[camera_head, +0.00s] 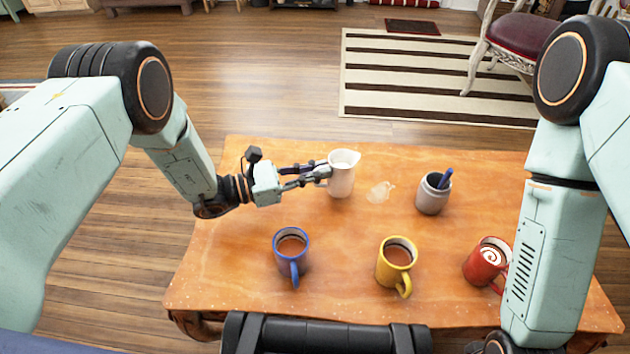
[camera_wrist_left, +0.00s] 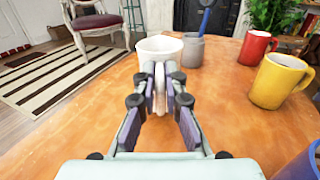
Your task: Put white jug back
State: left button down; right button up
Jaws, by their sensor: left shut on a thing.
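The white jug (camera_head: 342,174) stands upright at the far middle of the orange wooden table. My left gripper (camera_head: 322,172) reaches it from the left and is shut on its handle. In the left wrist view the jug (camera_wrist_left: 158,46) is straight ahead, with the handle between the fingers (camera_wrist_left: 160,88). Whether the jug's base touches the table is hard to tell. My right arm shows at the right of the head view, but its fingers are not visible.
On the table (camera_head: 230,255) stand a blue mug (camera_head: 290,262), a yellow mug (camera_head: 388,272), a red mug (camera_head: 476,268) and a grey pot (camera_head: 432,200) holding a blue utensil. A pale mark (camera_head: 380,192) lies right of the jug. The table's left part is clear.

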pick_arm(q)
notch_tip(320, 180, down, 3)
jog(key=shift+w+r+b, duration=0.15)
jog(key=shift+b, duration=0.3)
jog(key=shift+a+r, duration=0.1)
jog(key=c, duration=1.9)
grip_release()
jog(key=shift+f, duration=0.2)
jog(key=o, duration=0.5)
jog(key=shift+r, duration=0.1)
